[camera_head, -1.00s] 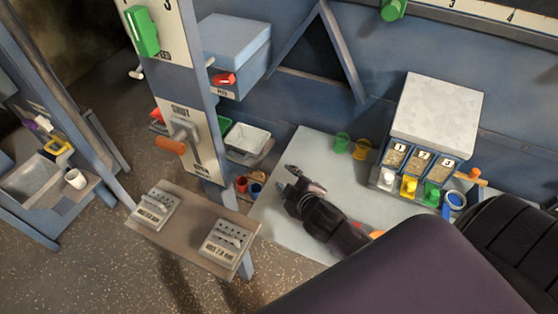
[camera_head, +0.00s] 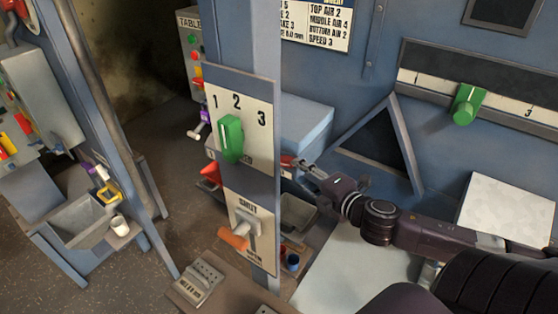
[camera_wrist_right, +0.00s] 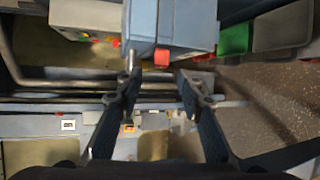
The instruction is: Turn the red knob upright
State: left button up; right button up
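The red knob (camera_head: 287,160) is on the front of the blue-grey box behind the post in the head view, partly hidden by the post and my gripper. In the right wrist view the red knob (camera_wrist_right: 162,57) shows on the box's face, ahead of the gap between my fingers. My right gripper (camera_head: 303,168) reaches in from the right, close to the knob. In the wrist view the right gripper (camera_wrist_right: 157,82) has its two fingers apart, with nothing between the tips. I cannot tell whether a finger touches the knob. My left gripper is not in view.
A red bin (camera_head: 211,172) and a grey bin (camera_head: 296,214) sit beneath the box. A white-topped box (camera_head: 508,212) stands right. In the wrist view, a green bin (camera_wrist_right: 235,38) is right of the box.

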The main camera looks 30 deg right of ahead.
aim_at(290, 165)
jog(key=p+x, duration=0.1)
jog(key=x, duration=0.4)
jog(key=shift+w+d, duration=0.15)
jog(key=shift+w, duration=0.15)
jog(key=shift+w+f+p, duration=0.15)
jog(key=shift+w+p, duration=0.2)
jog(key=shift+w, duration=0.15)
jog(key=shift+w+f, duration=0.25)
jog(key=shift+w, duration=0.1)
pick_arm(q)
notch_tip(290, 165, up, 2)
